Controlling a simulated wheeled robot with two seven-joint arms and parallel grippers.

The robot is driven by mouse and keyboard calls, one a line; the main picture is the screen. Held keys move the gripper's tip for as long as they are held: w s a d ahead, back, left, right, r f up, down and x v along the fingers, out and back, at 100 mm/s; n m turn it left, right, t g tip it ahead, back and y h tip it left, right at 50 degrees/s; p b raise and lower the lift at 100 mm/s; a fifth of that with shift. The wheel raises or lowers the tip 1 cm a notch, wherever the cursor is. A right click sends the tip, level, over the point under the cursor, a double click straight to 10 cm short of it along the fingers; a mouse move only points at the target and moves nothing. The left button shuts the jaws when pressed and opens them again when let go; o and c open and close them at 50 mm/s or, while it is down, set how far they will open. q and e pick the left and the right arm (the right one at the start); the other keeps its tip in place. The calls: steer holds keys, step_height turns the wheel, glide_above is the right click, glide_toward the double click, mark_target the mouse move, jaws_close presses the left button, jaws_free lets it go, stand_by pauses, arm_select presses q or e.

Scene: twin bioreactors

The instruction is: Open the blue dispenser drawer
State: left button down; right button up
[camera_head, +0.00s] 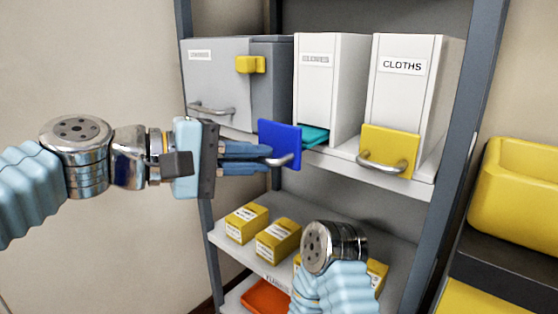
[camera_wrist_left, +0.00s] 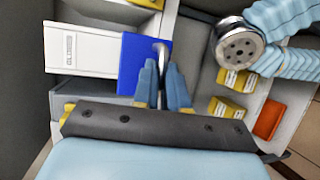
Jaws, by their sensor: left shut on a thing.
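The blue drawer front (camera_head: 275,138) stands out in front of the white dispenser (camera_head: 325,85) on the upper shelf, with a teal surface (camera_head: 315,136) showing between them. My left gripper (camera_head: 268,155) is shut on the drawer's metal handle (camera_head: 285,161). In the left wrist view, the blue front (camera_wrist_left: 138,55) lies just beyond the fingers (camera_wrist_left: 163,85), and the handle (camera_wrist_left: 160,48) runs between them. The fingers partly cover the handle. My right arm enters at the bottom of the head view, but its gripper is out of sight.
To the right stands the CLOTHS dispenser (camera_head: 402,90) with a yellow front (camera_head: 390,148). A grey cabinet (camera_head: 225,80) with a yellow latch is on the left. The lower shelf holds yellow boxes (camera_head: 278,240); an orange tray (camera_head: 265,297) sits below. A yellow bin (camera_head: 520,195) is at far right.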

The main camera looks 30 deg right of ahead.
arm_select(q)
steer(key=a, duration=0.1)
steer(key=s+a, duration=0.1)
steer(key=a, duration=0.1)
steer(key=shift+s+a+b, duration=0.25)
steer(key=shift+a+b, duration=0.15)
arm_select(e)
steer(key=shift+a+f, duration=0.1)
steer(key=shift+f, duration=0.65)
arm_select(q)
steer(key=c, duration=1.2)
jaws_free()
steer(key=shift+o, duration=0.2)
steer(key=shift+a, duration=0.1)
steer(key=v, duration=1.3)
steer(key=shift+a, duration=0.35)
arm_select(e)
steer(key=shift+r, duration=0.15)
